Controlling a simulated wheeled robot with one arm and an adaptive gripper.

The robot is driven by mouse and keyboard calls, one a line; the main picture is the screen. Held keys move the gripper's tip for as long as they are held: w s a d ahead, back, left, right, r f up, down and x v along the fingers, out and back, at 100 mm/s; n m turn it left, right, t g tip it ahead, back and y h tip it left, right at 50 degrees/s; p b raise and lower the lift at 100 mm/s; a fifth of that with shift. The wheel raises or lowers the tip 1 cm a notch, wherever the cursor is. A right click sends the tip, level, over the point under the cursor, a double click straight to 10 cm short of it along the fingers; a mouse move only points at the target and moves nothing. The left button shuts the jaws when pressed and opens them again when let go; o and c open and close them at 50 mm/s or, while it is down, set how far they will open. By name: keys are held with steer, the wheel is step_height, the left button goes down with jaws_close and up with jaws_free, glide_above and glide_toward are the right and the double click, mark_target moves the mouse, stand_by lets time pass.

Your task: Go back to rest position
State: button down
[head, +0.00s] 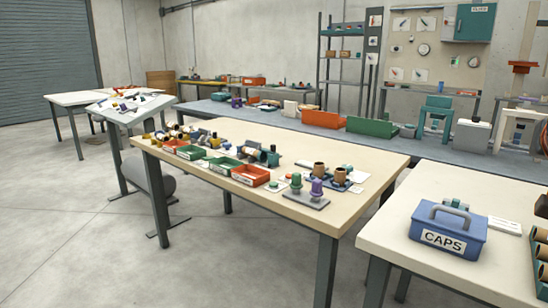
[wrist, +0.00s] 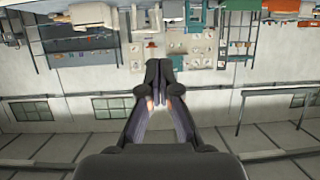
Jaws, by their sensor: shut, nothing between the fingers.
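My gripper (wrist: 158,72) shows in the wrist view, with its two dark fingers together at the tips and nothing between them. It points at a far wall that appears upside down, and it is well clear of any object. The head view does not show my gripper or arm.
A wooden-topped table (head: 365,150) with small bins, cups and parts stands in the middle of the head view. A blue box labelled CAPS (head: 447,233) sits on a nearer table (head: 395,212) at right. A tilted stand (head: 130,106) is at left. Open floor (head: 85,235) lies at front left.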

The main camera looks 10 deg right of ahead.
steer(key=w+a+f+n+g+y+p, duration=0.2)
steer(key=a+f+n+y+p, duration=0.25)
steer(key=a, duration=0.45)
steer(key=w+a+f+n+g+y+p, duration=0.1)
steer(key=w+a+f+y+p, duration=0.2)
steer(key=a+f+p, duration=0.5)
steer(key=s+a+f+n+g+y+p, duration=0.2)
steer(key=s+a+g+p, duration=0.5)
steer(key=s+a, duration=1)
steer(key=n+y+p, duration=0.1)
steer(key=n+p, duration=0.1)
steer(key=shift+a+n+g+p, duration=0.3)
steer(key=shift+a+n+p, duration=0.05)
steer(key=shift+a, duration=0.05)
